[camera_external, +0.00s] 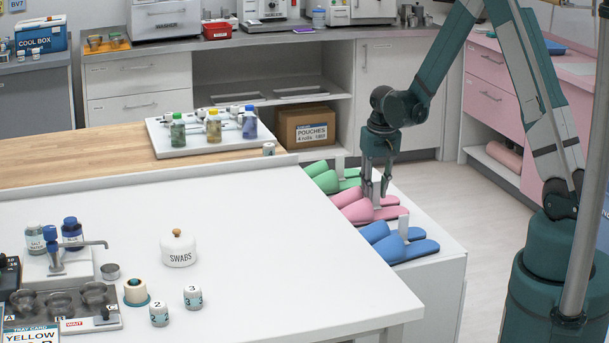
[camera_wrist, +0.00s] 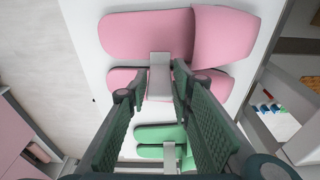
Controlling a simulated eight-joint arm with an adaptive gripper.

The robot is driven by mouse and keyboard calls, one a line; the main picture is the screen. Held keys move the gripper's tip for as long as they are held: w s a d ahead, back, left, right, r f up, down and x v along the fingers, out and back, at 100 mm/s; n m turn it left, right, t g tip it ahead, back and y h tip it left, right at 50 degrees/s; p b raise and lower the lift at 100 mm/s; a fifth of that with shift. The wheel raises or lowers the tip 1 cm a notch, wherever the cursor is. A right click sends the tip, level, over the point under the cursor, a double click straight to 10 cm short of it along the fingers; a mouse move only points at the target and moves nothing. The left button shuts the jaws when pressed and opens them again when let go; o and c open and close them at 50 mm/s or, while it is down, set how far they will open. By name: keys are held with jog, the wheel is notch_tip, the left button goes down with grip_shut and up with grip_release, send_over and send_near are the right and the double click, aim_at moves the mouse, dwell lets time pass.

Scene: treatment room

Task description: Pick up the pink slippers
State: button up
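The pair of pink slippers (camera_external: 357,213) lies on the white bench, between the green and blue pairs. A pale upright tab stands at the middle of the pink pair. In the wrist view the pink slippers (camera_wrist: 150,35) fill the upper middle, with the grey-white tab (camera_wrist: 160,75) between the two slippers. My gripper (camera_external: 376,192) points down over the pink pair. In the wrist view my gripper (camera_wrist: 159,88) is open, with one finger on each side of the tab. Whether either finger touches the tab is not clear. The slippers appear to rest on the bench.
Green slippers (camera_external: 331,178) and blue slippers (camera_external: 397,242) lie close on either side. The white bench (camera_external: 436,225) has free room to the right. A higher white table (camera_external: 290,270) borders it on the left. Pink cabinets (camera_external: 490,90) stand behind my arm.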

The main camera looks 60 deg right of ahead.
dwell(0.4)
grip_shut()
jog(key=shift+r, duration=0.15)
jog(key=shift+r+p, duration=1.3)
jog(key=shift+r, duration=3.55)
